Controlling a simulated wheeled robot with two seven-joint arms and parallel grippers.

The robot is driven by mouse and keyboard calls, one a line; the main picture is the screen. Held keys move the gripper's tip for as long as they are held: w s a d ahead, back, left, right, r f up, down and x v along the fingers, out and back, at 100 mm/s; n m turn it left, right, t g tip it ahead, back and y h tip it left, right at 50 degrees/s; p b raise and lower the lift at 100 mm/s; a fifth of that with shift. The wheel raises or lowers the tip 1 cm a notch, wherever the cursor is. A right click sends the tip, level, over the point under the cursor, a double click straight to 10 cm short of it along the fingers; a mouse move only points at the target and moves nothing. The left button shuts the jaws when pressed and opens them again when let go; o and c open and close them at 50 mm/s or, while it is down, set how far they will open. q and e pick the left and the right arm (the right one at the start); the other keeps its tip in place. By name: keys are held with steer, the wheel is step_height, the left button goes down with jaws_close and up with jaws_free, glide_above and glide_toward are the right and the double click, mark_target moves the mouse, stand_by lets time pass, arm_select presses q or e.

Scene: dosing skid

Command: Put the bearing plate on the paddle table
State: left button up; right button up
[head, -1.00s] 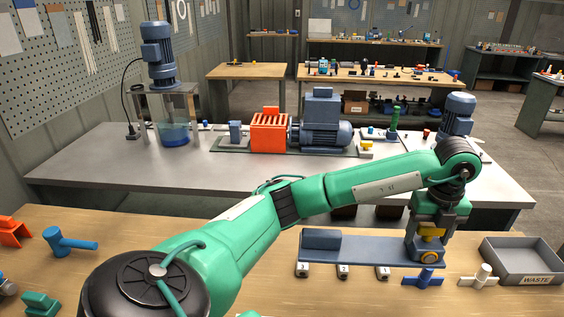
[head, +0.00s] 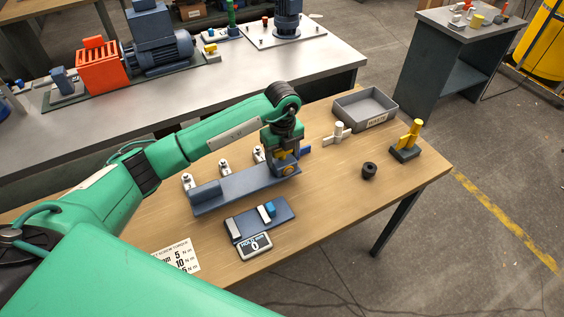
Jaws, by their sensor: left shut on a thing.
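My left gripper (head: 283,153) points down at the right end of a long blue-grey base (head: 245,186) on the wooden bench. It is shut on a small blue-grey upright piece with a yellow round part (head: 289,170), which looks like the bearing plate. The fingers partly hide this piece. It is at or just above the base; I cannot tell whether it touches. A raised block (head: 207,195) stands at the base's left end. I cannot tell for sure which thing is the paddle table. My right gripper is out of view.
White clamps (head: 224,166) line the base's far side. A grey waste tray (head: 365,108), a white tee handle (head: 338,132), a black ring (head: 369,171) and a yellow-handled piece (head: 410,138) stand right. The right front bench is clear.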

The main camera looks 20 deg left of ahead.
arm_select(q)
steer(key=shift+f+p, duration=0.5)
steer(key=shift+f, duration=2)
steer(key=o, duration=1.4)
steer(key=shift+f, duration=0.1)
steer(key=shift+o, duration=0.2)
steer(key=shift+r, duration=0.35)
step_height(320, 180, up, 12)
steer(key=shift+f+b, duration=0.25)
steer(key=shift+b, duration=1)
